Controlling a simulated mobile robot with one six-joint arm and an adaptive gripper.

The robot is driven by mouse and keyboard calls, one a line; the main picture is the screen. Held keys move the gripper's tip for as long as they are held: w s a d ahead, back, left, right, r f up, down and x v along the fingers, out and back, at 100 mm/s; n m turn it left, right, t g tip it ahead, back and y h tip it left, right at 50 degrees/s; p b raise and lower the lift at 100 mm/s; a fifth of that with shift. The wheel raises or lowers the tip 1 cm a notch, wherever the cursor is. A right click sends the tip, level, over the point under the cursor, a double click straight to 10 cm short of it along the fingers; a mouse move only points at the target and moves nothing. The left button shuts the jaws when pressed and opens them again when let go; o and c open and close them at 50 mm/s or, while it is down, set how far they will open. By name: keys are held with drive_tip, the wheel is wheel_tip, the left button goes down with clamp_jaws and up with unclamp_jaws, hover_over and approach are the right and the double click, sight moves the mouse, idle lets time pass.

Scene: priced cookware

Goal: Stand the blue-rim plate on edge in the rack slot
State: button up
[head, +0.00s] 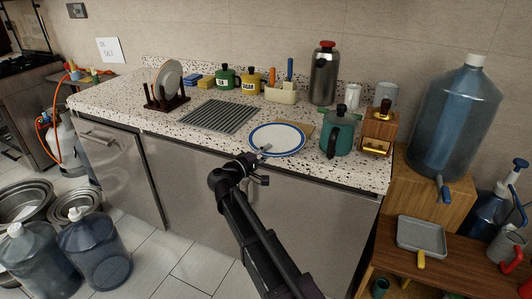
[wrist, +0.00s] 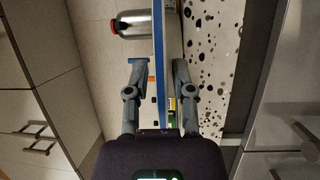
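The blue-rim plate (head: 277,140) is white with a blue band and lies roughly flat near the counter's front edge. My gripper (head: 264,151) is at its front-left rim. In the wrist view the plate shows nearly edge-on as a blue and white strip (wrist: 160,35) running between the fingers of my gripper (wrist: 158,68). The fingers stand apart, with a gap showing on the left finger's side; firm contact is not visible. The dark rack (head: 166,100) stands at the counter's far left with a pale plate (head: 170,75) upright in it.
A grey drain mat (head: 218,116) lies between the rack and the blue-rim plate. A teal pot (head: 337,136) and wooden grinder (head: 379,132) stand right of the plate. A steel flask (head: 324,75) is behind.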

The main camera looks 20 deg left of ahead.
drive_tip(key=shift+f, duration=0.1)
idle(0.4)
drive_tip(key=r+b+v, duration=0.1)
drive_tip(key=v, duration=1.2)
drive_tip(key=shift+s+a+f, duration=0.2)
drive_tip(key=shift+s+f, duration=0.15)
drive_tip(key=shift+s, duration=0.05)
drive_tip(key=shift+d, duration=0.1)
idle(0.4)
drive_tip(key=w+d+f+m+g, duration=0.2)
drive_tip(key=d+f+g, duration=0.15)
drive_tip(key=d, duration=0.65)
drive_tip(key=w+d+f+m+g, duration=0.25)
drive_tip(key=d+f, duration=0.25)
drive_tip(key=d, duration=0.4)
drive_tip(key=w+d+f+m+g, duration=0.15)
drive_tip(key=d+f+g, duration=0.25)
drive_tip(key=d, duration=0.6)
drive_tip(key=s+d+f+m+g+y, duration=0.3)
drive_tip(key=s+d+y, duration=0.1)
drive_tip(key=d, duration=0.6)
drive_tip(key=s+d+f+m+g+y, duration=0.3)
drive_tip(key=s+d, duration=0.3)
drive_tip(key=d, duration=0.5)
drive_tip(key=shift+f+g+y, duration=0.4)
drive_tip(key=shift+f+y, duration=0.35)
drive_tip(key=shift+y, duration=0.05)
